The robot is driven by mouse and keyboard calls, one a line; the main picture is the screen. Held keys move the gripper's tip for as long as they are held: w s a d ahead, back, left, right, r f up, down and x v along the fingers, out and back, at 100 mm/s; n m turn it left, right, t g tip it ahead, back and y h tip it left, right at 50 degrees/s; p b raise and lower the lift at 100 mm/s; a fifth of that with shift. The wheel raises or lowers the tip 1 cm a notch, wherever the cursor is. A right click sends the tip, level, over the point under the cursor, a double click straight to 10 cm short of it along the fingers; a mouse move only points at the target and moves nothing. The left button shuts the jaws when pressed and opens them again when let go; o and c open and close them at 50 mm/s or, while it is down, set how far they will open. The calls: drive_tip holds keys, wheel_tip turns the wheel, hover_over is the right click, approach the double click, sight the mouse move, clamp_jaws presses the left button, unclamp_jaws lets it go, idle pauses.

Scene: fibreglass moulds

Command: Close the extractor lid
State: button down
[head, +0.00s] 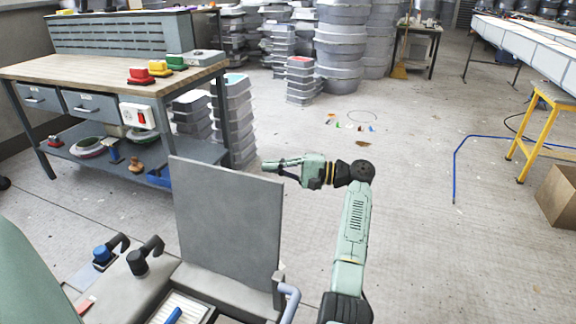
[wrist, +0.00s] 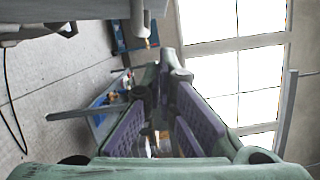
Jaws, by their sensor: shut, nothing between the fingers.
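The extractor lid (head: 228,220) is a flat grey panel standing upright, open, at the back edge of the grey extractor body (head: 215,285). My gripper (head: 268,165) is at the lid's upper right corner in the head view, pointing left just above its top edge. I cannot tell whether it touches the lid. In the wrist view the purple-padded fingers of my gripper (wrist: 163,75) come together at the far end, with nothing held.
A wooden-topped workbench (head: 110,72) with red, yellow and green items stands behind at the left. Stacked grey moulds (head: 232,115) are behind. The floor to the right is mostly clear.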

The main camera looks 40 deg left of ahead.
drive_tip(key=s+a+p, duration=0.2)
drive_tip(key=s, duration=0.3)
drive_tip(key=shift+s+r+p, duration=0.3)
drive_tip(key=shift+r, duration=0.15)
drive_tip(key=shift+s, duration=0.15)
